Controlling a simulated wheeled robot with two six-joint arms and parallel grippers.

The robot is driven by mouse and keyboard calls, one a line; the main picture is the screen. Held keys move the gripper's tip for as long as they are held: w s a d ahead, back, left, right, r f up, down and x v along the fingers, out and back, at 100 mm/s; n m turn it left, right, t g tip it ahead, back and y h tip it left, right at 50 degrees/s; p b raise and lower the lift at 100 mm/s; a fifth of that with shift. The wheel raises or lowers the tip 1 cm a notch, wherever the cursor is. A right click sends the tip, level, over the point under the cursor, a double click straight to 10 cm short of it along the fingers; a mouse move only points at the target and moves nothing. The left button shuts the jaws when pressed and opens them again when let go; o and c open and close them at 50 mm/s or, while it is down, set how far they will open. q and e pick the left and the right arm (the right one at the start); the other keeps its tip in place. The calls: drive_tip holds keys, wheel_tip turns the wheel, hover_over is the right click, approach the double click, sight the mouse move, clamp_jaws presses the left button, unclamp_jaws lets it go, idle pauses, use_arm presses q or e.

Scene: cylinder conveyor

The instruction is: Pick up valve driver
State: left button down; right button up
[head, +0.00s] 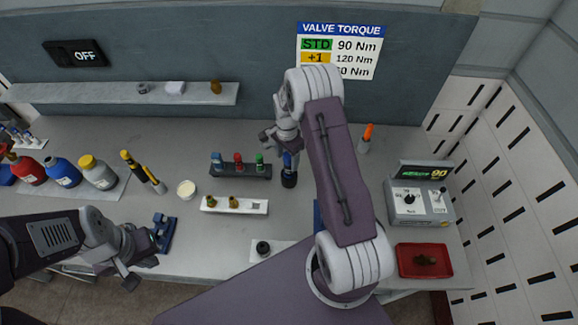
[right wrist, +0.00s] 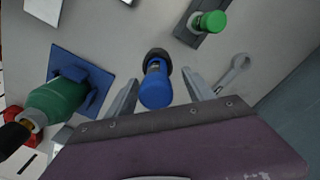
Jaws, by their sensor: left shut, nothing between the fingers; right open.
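A green tool (right wrist: 58,108) with a dark tip sits at a blue holder (right wrist: 98,75) in the right wrist view; it looks like the valve driver, but I cannot be sure. My arm mostly hides that spot in the head view. My right gripper (right wrist: 160,78) is open, its fingers on either side of a blue-topped cylinder (right wrist: 156,88) with a dark base. In the head view this cylinder (head: 289,178) stands upright below my right gripper (head: 284,146). Contact is not clear. My left gripper (head: 142,268) is shut and empty at the table's front left.
A blue stand (head: 163,232) is close to my left gripper. A dark rack (head: 240,172) holds red, blue and green valves. A white block (head: 234,206), a control box (head: 419,209) and a red tray (head: 425,261) stand on the table. A wrench (right wrist: 233,72) lies near my right gripper.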

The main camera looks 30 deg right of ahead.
drive_tip(key=f, duration=0.1)
drive_tip(key=f+p, duration=0.2)
drive_tip(key=f, duration=0.1)
drive_tip(key=shift+s+d, duration=0.25)
drive_tip(key=shift+s, duration=0.05)
drive_tip(key=shift+f+p, duration=0.3)
drive_tip(key=shift+f, duration=0.15)
drive_tip(key=shift+c, duration=0.5)
clamp_jaws()
drive_tip(key=shift+w, duration=0.15)
